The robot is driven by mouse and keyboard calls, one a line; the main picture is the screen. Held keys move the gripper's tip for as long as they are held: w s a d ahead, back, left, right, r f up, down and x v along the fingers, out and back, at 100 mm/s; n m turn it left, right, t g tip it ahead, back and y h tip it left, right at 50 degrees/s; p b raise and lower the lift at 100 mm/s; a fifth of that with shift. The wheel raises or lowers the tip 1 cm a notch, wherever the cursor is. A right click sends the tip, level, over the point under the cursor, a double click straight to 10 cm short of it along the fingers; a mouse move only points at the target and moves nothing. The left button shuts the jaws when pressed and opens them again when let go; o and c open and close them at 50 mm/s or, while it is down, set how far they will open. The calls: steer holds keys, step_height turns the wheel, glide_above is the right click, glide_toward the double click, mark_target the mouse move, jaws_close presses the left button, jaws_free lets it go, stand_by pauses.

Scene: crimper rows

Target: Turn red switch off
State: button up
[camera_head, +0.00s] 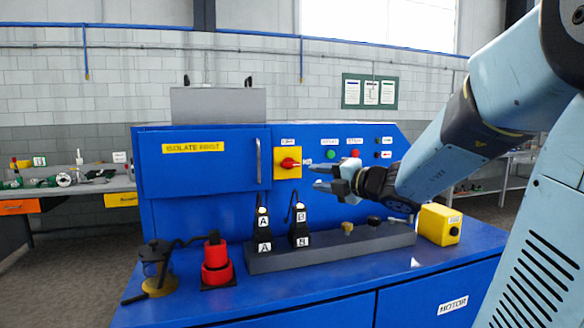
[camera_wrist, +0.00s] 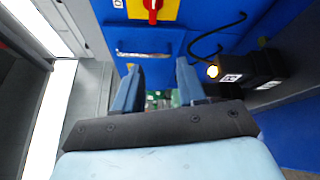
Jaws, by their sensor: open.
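The red switch (camera_head: 289,163) is a rotary knob on a yellow plate (camera_head: 280,172) on the blue panel, right of the cabinet door. Its handle looks roughly horizontal. In the wrist view, which is rolled, the red switch (camera_wrist: 153,7) is at the top edge and partly cut off. My gripper (camera_head: 319,178) is open and empty, just right of the switch and slightly below it in the head view. It seems apart from the switch. Its two fingers (camera_wrist: 158,82) show spread in the wrist view, with the switch beyond them.
A blue cabinet door labelled ISOLATE FIRST (camera_head: 195,148) has a vertical handle (camera_head: 258,160). Below stand two black units with lit lamps (camera_head: 262,228) (camera_head: 299,225) on a grey rail (camera_head: 345,245). Green and red buttons (camera_head: 356,153) are at the right. A yellow box (camera_head: 439,224) stands at the bench's right.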

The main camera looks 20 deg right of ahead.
mark_target(293, 166)
steer(key=w+a+m, duration=0.1)
steer(key=w, duration=0.3)
steer(key=w+a+m+t, duration=0.1)
steer(key=w, duration=0.4)
steer(key=w+a+m+h, duration=0.1)
steer(key=w+m, duration=0.1)
steer(key=w, duration=0.3)
steer(key=shift+w+r, duration=0.15)
steer(key=shift+r, duration=0.05)
jaws_close()
